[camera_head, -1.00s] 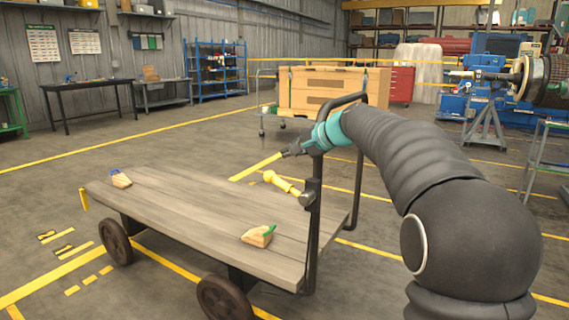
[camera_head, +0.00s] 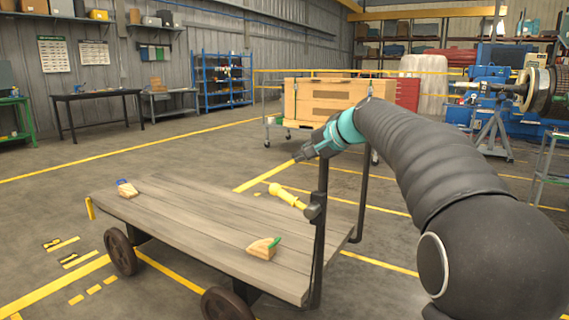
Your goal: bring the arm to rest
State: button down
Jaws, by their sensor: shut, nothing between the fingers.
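My arm reaches in from the lower right, with its dark, ribbed links bent at a large joint and a teal collar near the end. My gripper (camera_head: 302,155) is at the end, a dark grey tool pointing left. It is shut and holds nothing. It hangs in the air near the top of the cart's handle post, above the right end of the wooden cart (camera_head: 180,222). The fingertips are small in this view. Part of the cart's handle is hidden behind my arm.
A wooden crate (camera_head: 325,101) stands behind. A metal stand (camera_head: 495,135) is at the right. The floor left of the cart is clear.

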jog(key=s+d+f+n+g+h, duration=0.2)
jog(key=s+d+f+g+h, duration=0.15)
jog(key=s+f, duration=0.75)
jog(key=s+d+f+n+h, duration=0.1)
jog(key=s+f, duration=0.2)
jog(key=s, duration=0.7)
jog(key=s+d+f+n+h, duration=0.2)
jog(key=s+f, duration=0.2)
jog(key=s, duration=0.6)
jog(key=s+d+f+n+h, duration=0.1)
jog(key=s+f, duration=0.3)
jog(key=s, duration=0.7)
jog(key=shift+d+f+n, duration=0.25)
jog(key=shift+d+n, duration=0.1)
jog(key=shift+n, duration=0.25)
